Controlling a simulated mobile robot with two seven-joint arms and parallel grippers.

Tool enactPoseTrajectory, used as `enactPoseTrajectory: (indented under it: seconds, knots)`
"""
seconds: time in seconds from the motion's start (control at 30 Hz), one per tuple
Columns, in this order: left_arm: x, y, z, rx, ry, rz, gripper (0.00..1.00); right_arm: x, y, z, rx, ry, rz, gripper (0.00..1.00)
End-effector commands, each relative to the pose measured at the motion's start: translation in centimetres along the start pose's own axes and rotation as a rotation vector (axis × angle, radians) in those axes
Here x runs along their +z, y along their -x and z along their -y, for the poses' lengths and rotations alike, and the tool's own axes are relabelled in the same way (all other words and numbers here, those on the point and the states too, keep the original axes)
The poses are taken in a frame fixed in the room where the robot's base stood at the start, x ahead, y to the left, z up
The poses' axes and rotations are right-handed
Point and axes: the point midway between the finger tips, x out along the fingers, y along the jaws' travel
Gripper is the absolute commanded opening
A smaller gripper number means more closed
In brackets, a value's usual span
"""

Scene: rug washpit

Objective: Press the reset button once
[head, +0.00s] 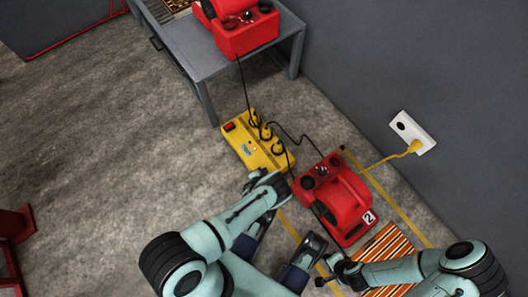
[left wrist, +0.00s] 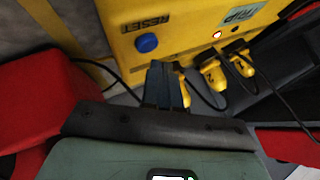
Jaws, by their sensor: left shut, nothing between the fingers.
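The reset button (left wrist: 147,43) is a round blue button under a "RESET" label on the yellow power box (left wrist: 122,12). The box also shows on the floor in the head view (head: 242,140), where I cannot make out the button. My left gripper (left wrist: 166,68) is shut and empty. In the left wrist view its fingertips are just below and right of the button, and I see no clear contact. In the head view the left gripper (head: 257,180) is at the box's near end. My right gripper (head: 328,272) is low by the striped mat; its jaws are unclear.
A small light (left wrist: 217,34) glows red beside a "TRIP" label (left wrist: 244,14). Yellow plugs (left wrist: 213,74) and black cables sit beside it. A red machine marked 2 (head: 346,198) stands right of the box. A grey table (head: 205,58) holds another red machine (head: 243,37). Open floor lies left.

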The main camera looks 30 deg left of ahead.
Motion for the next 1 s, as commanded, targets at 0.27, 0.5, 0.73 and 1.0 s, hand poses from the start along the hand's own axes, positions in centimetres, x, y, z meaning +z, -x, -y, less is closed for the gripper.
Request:
enactPoseTrajectory:
  seconds: [0.27, 0.5, 0.73, 1.0]
  knots:
    - [0.4, -0.6, -0.4, 0.000, 0.000, -0.001, 0.00, -0.1, -0.8, -0.1, 0.001, 0.000, 0.001, 0.49]
    - [0.4, -0.6, -0.4, 0.000, 0.000, -0.001, 0.00, -0.1, -0.8, -0.1, 0.000, 0.000, 0.001, 0.49]
    - [0.5, -0.7, -0.5, 0.000, 0.000, 0.000, 0.00, -0.2, -0.9, -0.1, 0.000, 0.000, 0.001, 0.49]
    - [0.7, -0.9, -0.7, 0.000, 0.000, 0.000, 0.00, -0.2, -1.2, -0.1, 0.000, 0.000, 0.001, 0.49]
